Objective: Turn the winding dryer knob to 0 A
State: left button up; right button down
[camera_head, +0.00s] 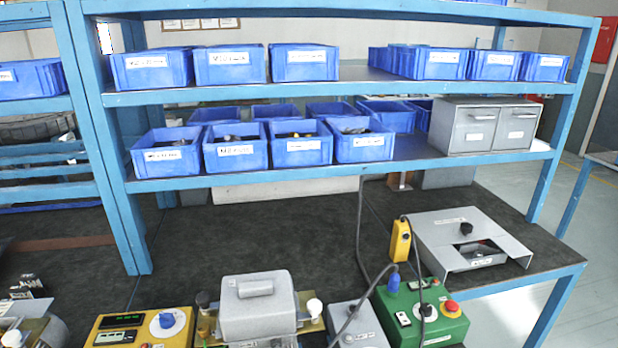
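I cannot read which device is the winding dryer. A yellow box (140,328) at the bottom left has a dark display with small green digits, too small to read. On its right part is a white round dial with a blue knob (167,320). A grey cover (472,240) on the right of the bench carries a black knob (466,228). A green box (425,313) carries a black knob or plug (426,310) and a red button (452,308). The knob settings cannot be read. Neither of my grippers is in view.
A grey device with a handle (258,308) stands between the yellow and green boxes. A yellow pendant (401,240) and dark cables stand near the green box. A blue shelf rack (340,85) with blue bins rises behind.

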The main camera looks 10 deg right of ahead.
aim_at(426, 307)
jog(key=l+u, duration=0.1)
jog(key=l, duration=1.3)
jog(key=l+u, duration=0.1)
jog(key=l, duration=1.25)
jog(key=k+l+u, duration=0.1)
jog(key=l, duration=1.3)
